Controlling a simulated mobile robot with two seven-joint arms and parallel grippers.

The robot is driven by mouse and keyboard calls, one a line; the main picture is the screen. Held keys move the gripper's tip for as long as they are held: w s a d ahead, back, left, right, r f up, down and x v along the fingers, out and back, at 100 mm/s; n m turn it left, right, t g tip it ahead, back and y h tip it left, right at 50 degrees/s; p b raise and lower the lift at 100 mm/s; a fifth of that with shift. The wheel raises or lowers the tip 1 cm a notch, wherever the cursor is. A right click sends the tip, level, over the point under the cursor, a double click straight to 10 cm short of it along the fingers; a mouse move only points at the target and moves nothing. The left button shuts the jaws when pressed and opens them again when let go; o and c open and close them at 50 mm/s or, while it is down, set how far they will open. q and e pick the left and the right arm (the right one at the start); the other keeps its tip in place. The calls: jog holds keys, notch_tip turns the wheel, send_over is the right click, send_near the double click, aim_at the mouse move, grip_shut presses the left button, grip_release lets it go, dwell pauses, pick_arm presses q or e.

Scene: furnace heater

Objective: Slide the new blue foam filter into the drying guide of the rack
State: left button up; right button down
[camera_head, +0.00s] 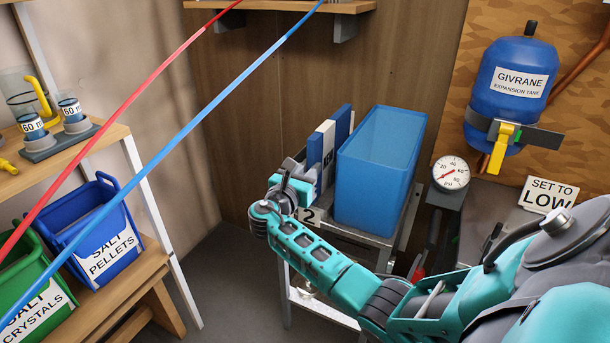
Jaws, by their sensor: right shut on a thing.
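An upright slab with blue faces and a white band, likely the blue foam filter (316,150), stands at the left end of the rack (353,233), beside the blue bin. A second blue slab (343,122) stands just behind it, close to the bin. My right gripper (298,186) reaches in from the lower right and is shut at the near left side of the front slab. Its fingertips are partly hidden, and so is the slab's lower edge. I cannot tell whether the slab sits in the guide. My left gripper is out of view.
A translucent blue bin (375,180) fills the rack's right part. A gauge (450,173) and a blue expansion tank (510,85) are at the right. Salt boxes (100,240) stand on a shelf at the left. Red and blue lines cross the upper left.

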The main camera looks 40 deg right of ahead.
aim_at(330, 151)
jog(key=shift+w+d, duration=0.25)
jog(key=shift+d, duration=0.45)
jog(key=shift+w+d, duration=0.2)
jog(key=shift+d, duration=0.2)
jog(key=shift+b+x, duration=0.5)
jog(key=shift+x, duration=0.4)
jog(key=c, duration=0.9)
grip_release()
